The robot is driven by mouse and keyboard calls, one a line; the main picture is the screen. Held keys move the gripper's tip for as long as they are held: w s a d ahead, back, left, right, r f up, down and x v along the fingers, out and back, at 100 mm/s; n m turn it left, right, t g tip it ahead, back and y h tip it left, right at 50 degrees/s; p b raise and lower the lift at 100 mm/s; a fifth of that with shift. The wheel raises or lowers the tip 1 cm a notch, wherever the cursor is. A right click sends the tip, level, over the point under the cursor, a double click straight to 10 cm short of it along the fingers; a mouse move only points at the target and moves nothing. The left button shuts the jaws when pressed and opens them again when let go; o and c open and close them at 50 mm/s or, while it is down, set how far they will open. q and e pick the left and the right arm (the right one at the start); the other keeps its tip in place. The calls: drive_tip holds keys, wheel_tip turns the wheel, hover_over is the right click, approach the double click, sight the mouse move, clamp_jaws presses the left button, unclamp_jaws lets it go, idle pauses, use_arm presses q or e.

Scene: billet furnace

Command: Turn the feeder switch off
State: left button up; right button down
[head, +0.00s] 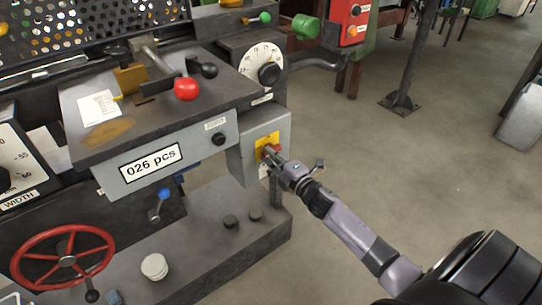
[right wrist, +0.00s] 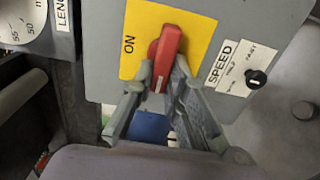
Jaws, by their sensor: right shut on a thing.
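The feeder switch is a red handle (right wrist: 168,45) on a yellow plate (right wrist: 200,32) marked ON. In the right wrist view the handle stands nearly upright, tilted slightly, with the ON word to its left. In the head view the yellow plate (head: 262,141) sits on a grey box at the right end of the machine. My right gripper (head: 272,156) reaches it from the lower right. In the right wrist view its fingers (right wrist: 160,82) are closed on both sides of the handle's lower end. The left gripper is not in view.
A SPEED knob (right wrist: 256,79) is right of the switch. A dial (head: 266,72) and a red-knobbed lever (head: 186,89) are above it in the head view. A counter panel reading 026 pcs (head: 151,162) lies left. Floor at right (head: 440,150) is clear.

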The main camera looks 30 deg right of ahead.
idle(0.4)
drive_tip(key=c, duration=1.7)
unclamp_jaws()
drive_tip(key=shift+o, duration=0.6)
drive_tip(key=s, duration=1.2)
drive_tip(key=shift+d, duration=0.45)
